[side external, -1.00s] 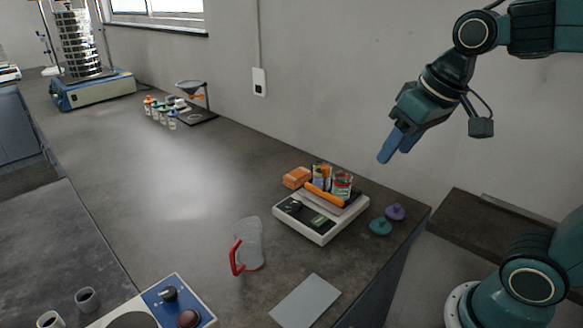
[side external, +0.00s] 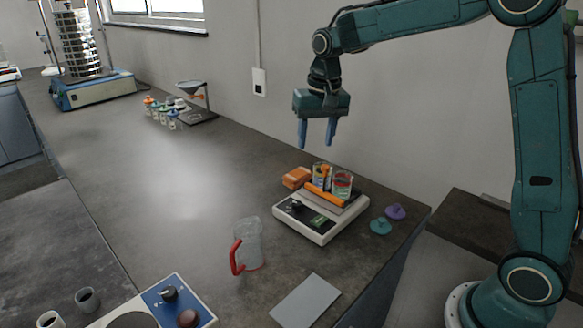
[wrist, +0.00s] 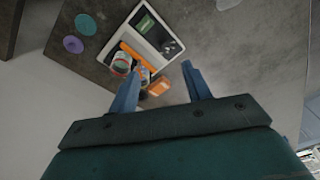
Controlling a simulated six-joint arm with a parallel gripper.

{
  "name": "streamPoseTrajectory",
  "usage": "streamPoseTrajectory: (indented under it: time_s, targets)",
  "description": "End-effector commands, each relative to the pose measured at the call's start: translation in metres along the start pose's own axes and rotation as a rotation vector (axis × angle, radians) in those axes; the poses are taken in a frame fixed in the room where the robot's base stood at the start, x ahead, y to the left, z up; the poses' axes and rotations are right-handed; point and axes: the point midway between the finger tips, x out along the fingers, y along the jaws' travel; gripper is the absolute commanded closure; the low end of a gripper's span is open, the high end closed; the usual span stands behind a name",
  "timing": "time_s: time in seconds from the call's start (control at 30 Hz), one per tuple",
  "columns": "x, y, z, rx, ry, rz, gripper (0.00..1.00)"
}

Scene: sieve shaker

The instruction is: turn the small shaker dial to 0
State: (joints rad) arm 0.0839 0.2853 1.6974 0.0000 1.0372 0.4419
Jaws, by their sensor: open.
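A small white device (side external: 318,236) with a dark front panel stands on the bench; it looks like the small shaker. Its panel has a small black dial (side external: 296,204) and a green display (side external: 319,221). The dial's setting is too small to read. On its top an orange bar (side external: 325,194) lies by two containers. My gripper (side external: 316,146) is open and empty, pointing down, above and behind the device, apart from it. In the wrist view the device's dark panel (wrist: 168,42) lies ahead of my open fingers (wrist: 160,68).
An orange block (side external: 297,177) sits behind the device; teal (side external: 380,226) and purple (side external: 395,211) knobbed pieces lie to its right. A red-handled jug (side external: 249,244) stands in front. A blue-panelled device (side external: 172,300) is at lower left. A sieve stack (side external: 78,40) stands far left.

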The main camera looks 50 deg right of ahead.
Motion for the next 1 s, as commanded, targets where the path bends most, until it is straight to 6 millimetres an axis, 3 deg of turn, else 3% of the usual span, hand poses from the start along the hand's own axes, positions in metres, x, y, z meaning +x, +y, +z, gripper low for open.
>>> streamPoseTrajectory:
  time_s: [0.2,0.43,0.6,1.0]
  targets:
    - [0.045,-0.008,-0.034,0.084,-0.055,0.030,0.51]
    - [0.083,-0.013,-0.057,0.151,-0.094,0.054,0.51]
    - [0.095,-0.013,-0.063,0.171,-0.105,0.061,0.51]
    - [0.102,-0.013,-0.063,0.173,-0.106,0.062,0.51]
